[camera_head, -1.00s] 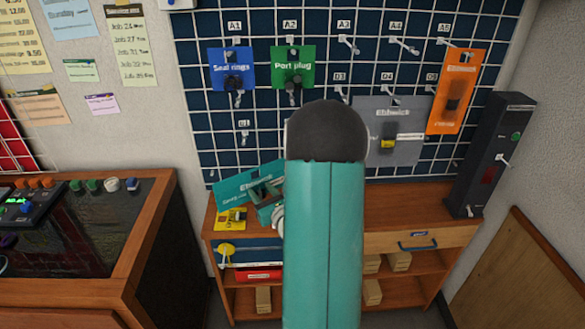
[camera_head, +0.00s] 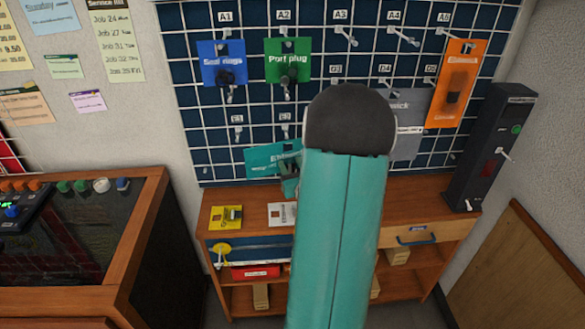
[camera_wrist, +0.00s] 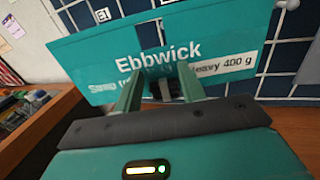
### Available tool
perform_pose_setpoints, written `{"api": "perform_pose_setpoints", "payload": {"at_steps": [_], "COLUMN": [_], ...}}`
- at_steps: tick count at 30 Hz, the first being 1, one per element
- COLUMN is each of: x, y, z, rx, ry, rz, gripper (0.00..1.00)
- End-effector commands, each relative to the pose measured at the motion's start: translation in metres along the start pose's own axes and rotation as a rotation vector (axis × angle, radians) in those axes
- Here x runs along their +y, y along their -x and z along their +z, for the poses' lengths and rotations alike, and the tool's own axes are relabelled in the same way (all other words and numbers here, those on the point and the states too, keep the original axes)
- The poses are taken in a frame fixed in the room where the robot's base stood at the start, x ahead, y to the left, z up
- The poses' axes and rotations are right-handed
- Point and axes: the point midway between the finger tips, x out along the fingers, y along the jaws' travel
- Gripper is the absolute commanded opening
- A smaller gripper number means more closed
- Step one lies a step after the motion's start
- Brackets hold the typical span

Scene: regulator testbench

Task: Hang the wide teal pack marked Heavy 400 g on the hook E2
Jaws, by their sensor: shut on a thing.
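The wide teal pack (camera_wrist: 110,62), printed Ebbwick and Heavy 400 g, is in my gripper (camera_wrist: 160,78). The fingers are shut on its lower middle, and it tilts slightly in the wrist view. In the head view the pack (camera_head: 262,160) is in front of the pegboard, just below the E2 label (camera_head: 285,116). My arm hides its right part. A pale metal hook end (camera_wrist: 288,4) shows above the pack's right side in the wrist view. I cannot tell whether the pack touches a hook.
A blue Seal rings pack (camera_head: 221,62), a green Port plug pack (camera_head: 287,60), an orange pack (camera_head: 459,80) and a grey pack (camera_head: 408,140) hang on the board. The wooden bench (camera_head: 420,205) below holds a yellow card (camera_head: 226,217). A dark post (camera_head: 490,145) stands at right.

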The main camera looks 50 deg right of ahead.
Motion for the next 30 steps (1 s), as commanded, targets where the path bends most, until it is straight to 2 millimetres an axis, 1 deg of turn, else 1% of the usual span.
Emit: {"api": "perform_pose_setpoints", "payload": {"at_steps": [12, 30], "x": [-0.007, -0.015], "y": [-0.025, -0.056], "z": [-0.002, -0.004], "rx": [-0.003, -0.002], "ry": [0.0, 0.0], "rz": [-0.001, -0.002], "gripper": [0.05, 0.05]}}
